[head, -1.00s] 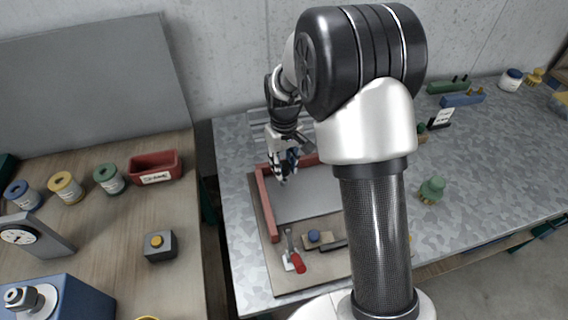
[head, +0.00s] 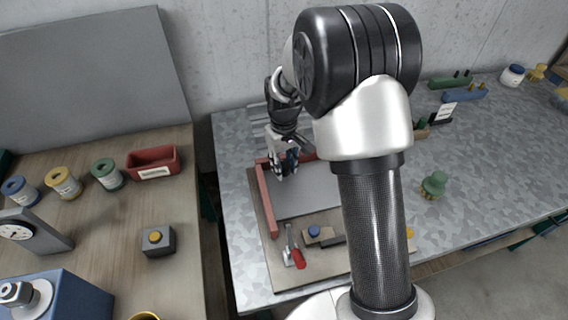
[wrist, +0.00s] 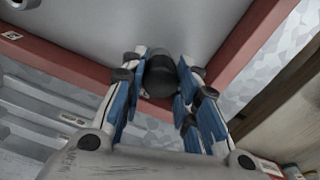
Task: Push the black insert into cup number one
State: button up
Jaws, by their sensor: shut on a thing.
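My gripper (head: 285,168) is above the far-left corner of the red-framed tray (head: 266,200). In the wrist view my gripper (wrist: 162,78) is shut on a dark, rounded piece, which looks like the black insert (wrist: 160,72). The piece sits between the blue-padded fingertips, in front of the red rim (wrist: 232,45). Its lower part is hidden by the fingers, so I cannot tell whether it touches anything. I cannot make out cup number one in either view.
A red-handled tool (head: 297,256) and a blue-topped piece (head: 315,231) lie at the board's front.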

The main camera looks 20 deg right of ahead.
aim_at(284, 164)
jog(key=shift+f, duration=0.3)
jog(key=o, duration=1.1)
jog(key=shift+r, duration=0.1)
notch_tip(284, 164, up, 12)
jog(key=shift+f, duration=0.1)
